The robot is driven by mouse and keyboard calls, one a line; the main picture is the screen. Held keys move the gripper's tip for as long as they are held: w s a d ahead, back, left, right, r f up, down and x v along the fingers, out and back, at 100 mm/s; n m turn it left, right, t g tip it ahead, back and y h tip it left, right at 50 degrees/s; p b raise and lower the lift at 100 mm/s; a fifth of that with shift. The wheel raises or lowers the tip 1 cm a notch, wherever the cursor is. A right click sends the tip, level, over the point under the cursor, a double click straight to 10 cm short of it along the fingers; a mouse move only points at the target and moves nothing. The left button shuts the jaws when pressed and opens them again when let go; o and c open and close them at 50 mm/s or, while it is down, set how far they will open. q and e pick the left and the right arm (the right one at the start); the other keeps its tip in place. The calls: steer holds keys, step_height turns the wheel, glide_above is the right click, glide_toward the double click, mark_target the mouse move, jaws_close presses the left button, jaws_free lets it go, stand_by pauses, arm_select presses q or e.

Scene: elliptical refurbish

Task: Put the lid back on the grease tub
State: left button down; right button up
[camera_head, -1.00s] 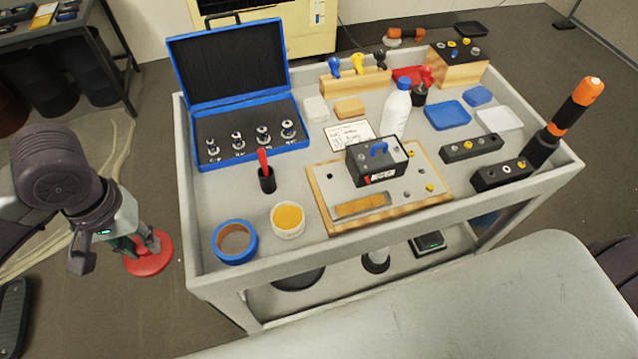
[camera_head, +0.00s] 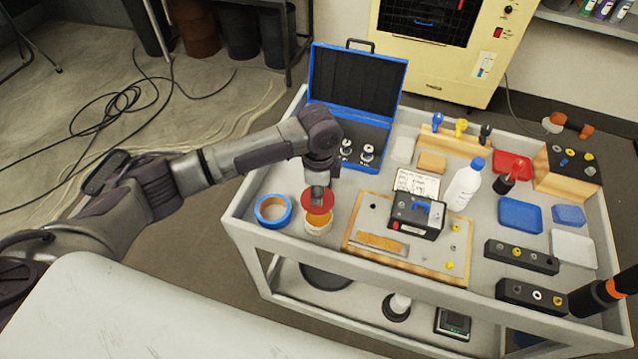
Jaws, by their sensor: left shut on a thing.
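The grease tub (camera_head: 318,229) is a small white round tub on the cart top, with orange-yellow grease showing at its opening. My left gripper (camera_head: 317,193) reaches down over it, shut on the red round lid (camera_head: 316,206). The lid is right above the tub and covers part of its opening in this view. A strip of the grease shows below the lid, so the lid looks slightly raised or tilted; whether it touches the rim I cannot tell. My right gripper is not in view.
A blue tape roll (camera_head: 273,211) stands close left of the tub. A wooden board (camera_head: 358,235) with a black block (camera_head: 417,214) lies to its right. An open blue case (camera_head: 355,95) is behind my left arm. The grey cart's rim (camera_head: 262,237) runs in front.

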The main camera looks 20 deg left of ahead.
arm_select(q)
steer(key=shift+w+d+f+m, duration=0.1)
steer(key=shift+d+f+m, duration=0.05)
steer(key=shift+f+m, duration=0.15)
steer(key=shift+f+b, duration=0.7)
steer(key=shift+b, duration=0.35)
step_height(320, 180, down, 3)
steer(key=b, duration=0.3)
steer(key=shift+r, duration=0.1)
steer(key=shift+f+b, duration=0.35)
steer(key=shift+f, duration=0.6)
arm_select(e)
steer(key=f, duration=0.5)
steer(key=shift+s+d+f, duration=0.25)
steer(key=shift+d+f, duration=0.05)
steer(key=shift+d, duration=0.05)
arm_select(q)
steer(key=shift+p, duration=0.4)
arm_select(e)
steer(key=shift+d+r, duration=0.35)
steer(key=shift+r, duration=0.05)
arm_select(q)
steer(key=shift+p, duration=0.45)
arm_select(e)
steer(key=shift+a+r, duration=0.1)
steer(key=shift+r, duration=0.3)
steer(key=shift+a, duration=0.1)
